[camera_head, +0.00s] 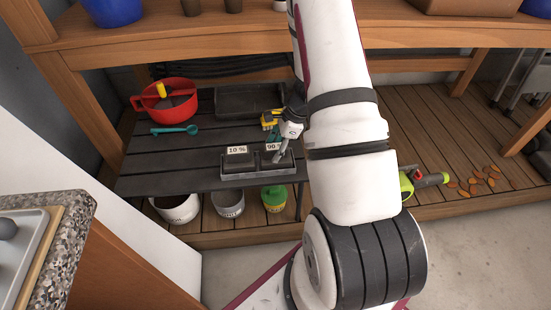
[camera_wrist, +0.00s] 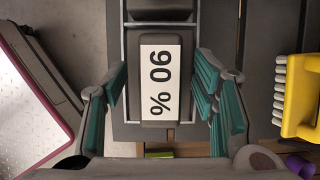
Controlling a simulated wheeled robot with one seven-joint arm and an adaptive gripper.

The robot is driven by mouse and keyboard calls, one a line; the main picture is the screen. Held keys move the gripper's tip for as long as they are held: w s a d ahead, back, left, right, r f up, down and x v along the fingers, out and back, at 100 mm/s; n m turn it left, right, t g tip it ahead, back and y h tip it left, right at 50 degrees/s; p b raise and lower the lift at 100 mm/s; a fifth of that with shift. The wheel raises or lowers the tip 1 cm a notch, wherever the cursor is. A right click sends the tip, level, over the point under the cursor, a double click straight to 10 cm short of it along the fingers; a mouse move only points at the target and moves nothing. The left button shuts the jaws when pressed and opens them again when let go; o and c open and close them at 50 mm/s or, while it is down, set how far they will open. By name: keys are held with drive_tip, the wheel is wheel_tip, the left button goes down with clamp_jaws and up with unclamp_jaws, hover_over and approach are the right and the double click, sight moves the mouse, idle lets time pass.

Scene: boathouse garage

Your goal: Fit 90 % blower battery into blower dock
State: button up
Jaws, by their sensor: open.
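The 90 % battery (camera_wrist: 155,112) is a dark block with a white "90 %" label. It sits in a grey tray (camera_head: 259,174) on the dark slatted bench. My gripper (camera_head: 281,152) is open above it, and in the wrist view its teal fingers stand apart on either side of the battery; I cannot tell whether they touch it. In the head view my gripper partly covers its label. A 10 % battery (camera_head: 238,160) sits beside it in the tray. A green and dark blower (camera_head: 425,180) lies on the wooden deck to the right, partly hidden by my arm; its dock cannot be made out.
A yellow object (camera_head: 269,119) stands just behind the tray and shows at the right of the wrist view (camera_wrist: 300,97). A red pot (camera_head: 165,100), a teal tool (camera_head: 174,130) and an empty black tray (camera_head: 250,100) are on the bench. Leaves (camera_head: 478,182) lie by the blower.

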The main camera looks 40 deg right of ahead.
clamp_jaws()
drive_tip(key=shift+r, duration=0.1)
